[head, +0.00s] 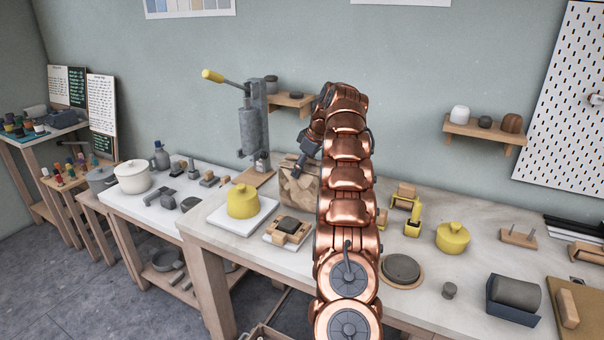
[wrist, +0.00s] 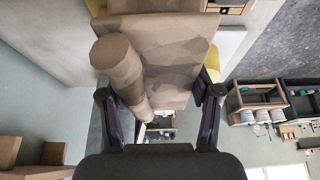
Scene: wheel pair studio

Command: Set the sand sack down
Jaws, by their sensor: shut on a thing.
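The sand sack (head: 299,192) is a tan-brown bag with a mottled pattern, behind and left of my arm in the head view. My gripper (head: 303,166) is at its top, and my arm hides the sack's right side. In the wrist view the sack (wrist: 178,60) fills the upper middle, with a rolled, tube-like edge. My gripper's two fingers (wrist: 160,98) stand either side of this roll and are shut on the sack. Whether the sack's base touches the worktable (head: 275,252) is hard to tell.
A yellow lidded pot (head: 242,202) on a white slab stands left of the sack. A lever press (head: 251,125) stands behind left. A small wooden block with a dark top (head: 288,229) lies in front. Right of my arm are a grey disc (head: 401,268) and another yellow pot (head: 452,237).

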